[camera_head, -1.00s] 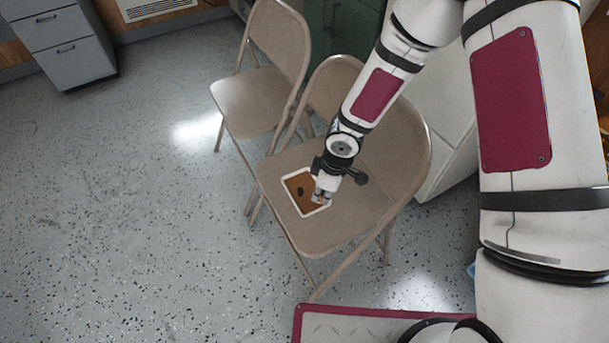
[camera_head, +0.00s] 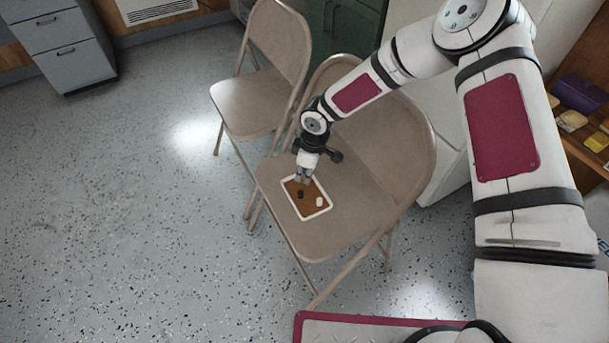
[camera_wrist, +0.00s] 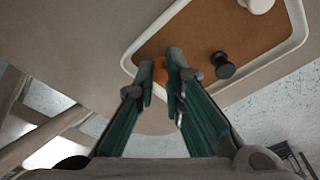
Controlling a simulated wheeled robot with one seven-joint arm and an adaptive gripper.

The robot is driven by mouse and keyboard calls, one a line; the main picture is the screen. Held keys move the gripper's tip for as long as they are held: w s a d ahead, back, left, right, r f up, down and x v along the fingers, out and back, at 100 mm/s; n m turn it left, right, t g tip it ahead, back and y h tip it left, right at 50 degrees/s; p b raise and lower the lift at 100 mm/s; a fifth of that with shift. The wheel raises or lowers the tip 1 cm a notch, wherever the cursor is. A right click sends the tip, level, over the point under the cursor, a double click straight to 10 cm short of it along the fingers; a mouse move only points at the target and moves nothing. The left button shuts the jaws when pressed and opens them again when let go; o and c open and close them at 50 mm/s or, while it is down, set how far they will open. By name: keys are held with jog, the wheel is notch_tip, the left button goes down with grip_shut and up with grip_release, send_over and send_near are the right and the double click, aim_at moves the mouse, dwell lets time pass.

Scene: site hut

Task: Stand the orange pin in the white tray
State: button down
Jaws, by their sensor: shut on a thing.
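The white tray (camera_head: 327,209) has a white rim and a brown floor and lies on the front chair's seat; its rim also shows in the wrist view (camera_wrist: 300,25). My gripper (camera_head: 303,181) is over the tray's far end in the head view. In the wrist view my gripper (camera_wrist: 160,75) is shut on the orange pin (camera_wrist: 160,70), which shows as a small orange patch between the fingertips. The fingers hide most of it. I cannot tell whether it touches the tray floor.
A black pin (camera_wrist: 222,66) stands in the tray close to my fingers. A white pin (camera_head: 320,201) is near the tray's front right corner. The chair's backrest (camera_head: 385,150) rises behind my gripper. A second folding chair (camera_head: 255,100) stands behind, to the left.

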jog(key=c, duration=2)
grip_release()
jog(key=shift+o, duration=0.2)
notch_tip(320, 180, up, 12)
jog(key=d+p, duration=0.1)
jog(key=p, duration=0.2)
jog(key=shift+s+d+p, duration=0.3)
jog(key=shift+d, duration=0.1)
